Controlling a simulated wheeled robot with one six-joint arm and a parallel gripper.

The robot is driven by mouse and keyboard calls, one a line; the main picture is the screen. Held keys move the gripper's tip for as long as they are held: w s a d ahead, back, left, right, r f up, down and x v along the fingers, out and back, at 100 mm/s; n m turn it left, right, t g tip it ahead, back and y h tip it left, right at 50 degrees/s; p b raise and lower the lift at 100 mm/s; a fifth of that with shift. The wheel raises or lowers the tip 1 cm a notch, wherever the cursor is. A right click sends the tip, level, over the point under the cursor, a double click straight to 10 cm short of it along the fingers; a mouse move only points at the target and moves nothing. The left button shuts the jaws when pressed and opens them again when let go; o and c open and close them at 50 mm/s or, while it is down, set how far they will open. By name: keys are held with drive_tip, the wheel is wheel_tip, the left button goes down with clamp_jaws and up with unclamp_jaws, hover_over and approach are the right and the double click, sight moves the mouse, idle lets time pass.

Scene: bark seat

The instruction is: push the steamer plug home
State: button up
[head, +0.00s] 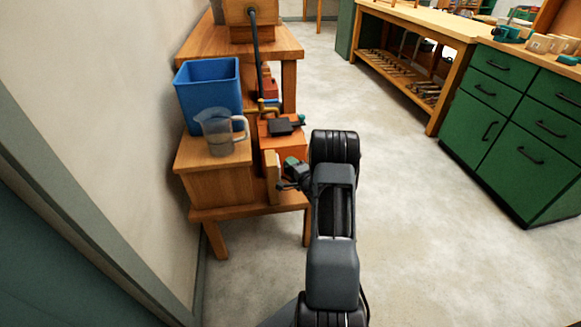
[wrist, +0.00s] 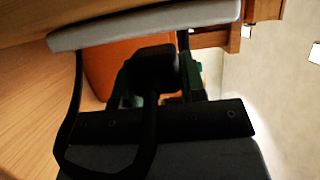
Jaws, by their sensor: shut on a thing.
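My gripper (head: 288,172) is at the right side of the low wooden bench, beside an upright pale wood piece (head: 272,177). In the wrist view its dark green fingers are shut on a black block (wrist: 154,68), which looks like the steamer plug. A black cable (wrist: 152,130) loops near it. An orange surface (wrist: 105,70) lies just beyond the block. Whether the block touches it, and any socket opening, I cannot tell. In the head view the plug cannot be told apart from my dark gripper. An orange box (head: 268,128) with a black plate on top stands behind the gripper.
A dark pipe (head: 256,50) runs down from a wooden box (head: 240,12) behind. Green drawers (head: 500,130) stand right. The floor between is clear.

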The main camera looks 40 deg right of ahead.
drive_tip(key=shift+w+a, duration=0.35)
drive_tip(key=shift+a, duration=0.4)
idle(0.5)
drive_tip(key=o, duration=1)
drive_tip(key=shift+c, duration=0.2)
drive_tip(key=s+p, duration=0.2)
drive_tip(key=s, duration=1.1)
drive_tip(key=shift+s+a+p, duration=0.35)
drive_tip(key=shift+s, duration=0.05)
